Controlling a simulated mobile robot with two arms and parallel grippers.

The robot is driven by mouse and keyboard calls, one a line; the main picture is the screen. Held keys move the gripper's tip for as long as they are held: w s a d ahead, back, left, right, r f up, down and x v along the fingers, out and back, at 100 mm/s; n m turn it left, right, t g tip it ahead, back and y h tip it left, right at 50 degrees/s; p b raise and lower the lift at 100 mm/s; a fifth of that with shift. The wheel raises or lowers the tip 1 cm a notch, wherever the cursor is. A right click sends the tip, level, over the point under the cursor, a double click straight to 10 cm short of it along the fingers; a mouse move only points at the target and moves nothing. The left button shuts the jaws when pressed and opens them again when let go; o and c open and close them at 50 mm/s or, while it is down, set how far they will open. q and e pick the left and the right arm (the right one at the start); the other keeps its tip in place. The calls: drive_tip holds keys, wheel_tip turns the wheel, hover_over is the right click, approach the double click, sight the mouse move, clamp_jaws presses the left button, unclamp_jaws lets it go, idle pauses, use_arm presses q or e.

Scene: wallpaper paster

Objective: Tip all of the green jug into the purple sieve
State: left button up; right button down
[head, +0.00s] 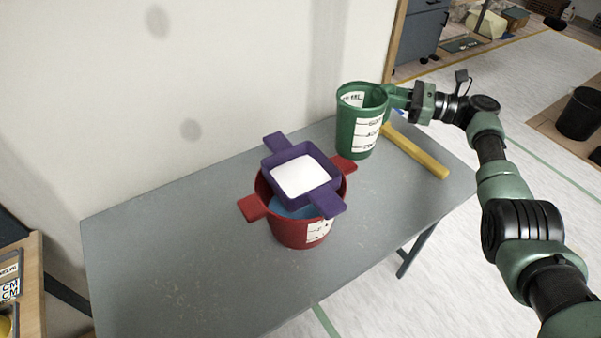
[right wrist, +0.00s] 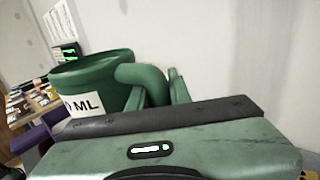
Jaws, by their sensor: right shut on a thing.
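The green jug (head: 347,135) stands upright near the right end of the table, behind and right of the sieve. It has a white measuring label, and its contents cannot be seen. My right gripper (head: 398,97) is shut on the jug's handle. The right wrist view shows the jug (right wrist: 95,75) and the handle between the fingers (right wrist: 150,82). The purple sieve (head: 331,203) rests across the top of a red pot (head: 290,235) and has a white sheet or powder inside. Blue shows in the pot beneath it. My left gripper is not in view.
The grey table (head: 190,270) is clear on its left and front. A yellow bar (head: 416,152) lies beside the jug on the right. A wall (head: 200,80) rises behind the table. A wooden shelf unit (head: 35,290) stands at the lower left.

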drive_tip(key=shift+r, duration=0.1)
idle(0.3)
wheel_tip(320, 180, up, 4)
drive_tip(key=p, duration=0.3)
drive_tip(key=shift+p, duration=0.35)
idle(0.7)
